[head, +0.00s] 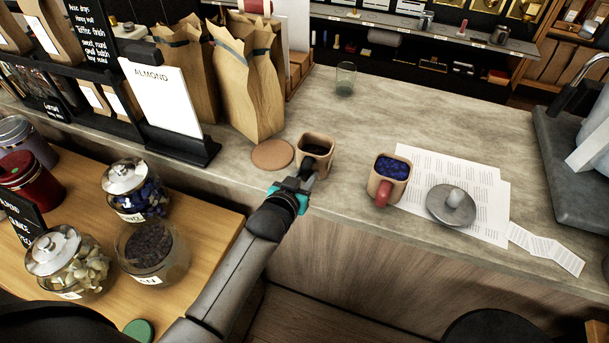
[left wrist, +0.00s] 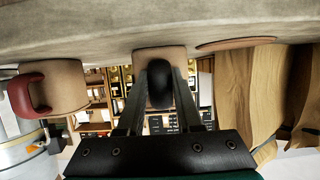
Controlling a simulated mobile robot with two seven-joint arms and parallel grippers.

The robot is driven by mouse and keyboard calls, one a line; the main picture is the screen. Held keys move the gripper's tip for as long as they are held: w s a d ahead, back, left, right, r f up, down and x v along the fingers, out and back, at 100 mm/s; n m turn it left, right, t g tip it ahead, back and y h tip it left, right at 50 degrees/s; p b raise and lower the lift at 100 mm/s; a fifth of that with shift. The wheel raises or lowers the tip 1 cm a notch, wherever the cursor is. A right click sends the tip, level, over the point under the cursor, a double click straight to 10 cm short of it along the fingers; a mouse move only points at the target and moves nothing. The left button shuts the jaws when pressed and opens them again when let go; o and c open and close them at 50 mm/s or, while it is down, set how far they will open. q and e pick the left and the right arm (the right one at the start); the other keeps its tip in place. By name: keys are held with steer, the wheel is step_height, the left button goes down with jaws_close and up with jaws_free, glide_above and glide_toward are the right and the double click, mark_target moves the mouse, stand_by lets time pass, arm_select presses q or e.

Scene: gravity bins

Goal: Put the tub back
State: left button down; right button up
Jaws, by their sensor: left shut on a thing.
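A tan squarish tub (head: 316,144) with dark contents is at the counter's front edge, just right of a round tan disc (head: 272,155). My left gripper (head: 306,178) is shut on the tub's black handle, which shows between the fingers in the left wrist view (left wrist: 160,84). The tub is upright and at or very near the counter top; I cannot tell whether it touches. A second tan tub (head: 378,186) with blue contents and a red handle stands to its right; it also shows in the left wrist view (left wrist: 66,80). My right gripper is not in view.
Paper bags (head: 250,85) and an ALMOND sign (head: 160,100) stand left on the counter. Printed sheets (head: 425,165) with a metal lid (head: 452,207) lie right. A small glass (head: 345,78) stands behind. Several jars (head: 150,250) fill the lower wooden shelf. The middle counter is clear.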

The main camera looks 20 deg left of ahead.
arm_select(q)
steer(key=c, duration=0.5)
jaws_free()
steer(key=p+v, duration=0.2)
steer(key=v, duration=1.3)
steer(key=shift+s+r, duration=0.1)
steer(key=shift+s, duration=0.05)
